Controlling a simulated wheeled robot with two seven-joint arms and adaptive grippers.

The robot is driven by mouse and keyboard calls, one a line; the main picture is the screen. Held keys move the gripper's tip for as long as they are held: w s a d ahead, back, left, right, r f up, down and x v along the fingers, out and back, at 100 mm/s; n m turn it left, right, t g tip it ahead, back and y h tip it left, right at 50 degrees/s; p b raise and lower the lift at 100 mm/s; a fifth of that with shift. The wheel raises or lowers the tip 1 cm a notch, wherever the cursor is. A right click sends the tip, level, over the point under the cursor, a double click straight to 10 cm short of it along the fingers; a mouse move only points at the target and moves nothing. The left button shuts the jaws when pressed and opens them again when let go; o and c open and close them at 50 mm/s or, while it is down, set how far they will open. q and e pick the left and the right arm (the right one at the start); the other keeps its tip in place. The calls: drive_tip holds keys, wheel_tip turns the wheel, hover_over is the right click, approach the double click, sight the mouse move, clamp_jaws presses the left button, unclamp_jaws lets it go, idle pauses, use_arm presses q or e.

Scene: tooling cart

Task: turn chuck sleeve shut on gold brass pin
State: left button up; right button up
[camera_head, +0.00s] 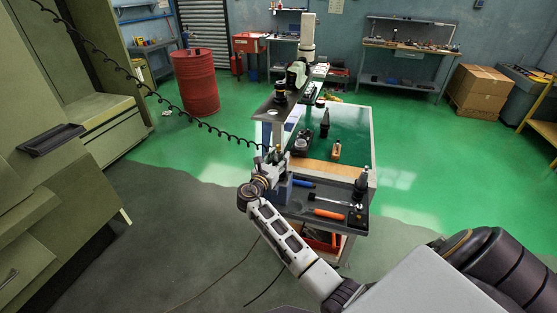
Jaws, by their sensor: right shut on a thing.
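My right arm reaches in from the lower right, and its gripper (268,164) is at the left edge of the cart (320,168). It is shut on a small upright piece (277,154), which looks like the chuck sleeve. The fingers hide most of it. A small yellowish tip shows at its top, but I cannot tell whether it is the gold brass pin, or how the pin sits in the chuck. A blue block (286,188) stands just below the gripper. My left gripper is not in view.
The cart top holds an orange-handled tool (328,214), a blue-handled tool (304,183), a black tool holder (361,184) and a small orange item (337,151). A raised shelf (282,101) stands behind the gripper. A coiled cable (180,110) hangs across the left. Open floor lies right of the cart.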

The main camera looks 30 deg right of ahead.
drive_tip(key=shift+m+g+h+b, duration=0.4)
drive_tip(key=shift+m+g+h, duration=0.25)
drive_tip(key=shift+m+g, duration=0.65)
drive_tip(key=shift+m+g+h+b, duration=0.35)
drive_tip(key=shift+m+g+h, duration=0.4)
drive_tip(key=shift+g, duration=0.95)
drive_tip(key=shift+m+g, duration=0.45)
drive_tip(key=shift+g, duration=0.15)
drive_tip(key=o, duration=1)
drive_tip(key=shift+o, duration=0.2)
drive_tip(key=shift+a, duration=0.1)
drive_tip(key=s+a, duration=0.1)
drive_tip(key=a, duration=1)
drive_tip(key=shift+s+a, duration=0.35)
drive_tip(key=shift+m, duration=0.3)
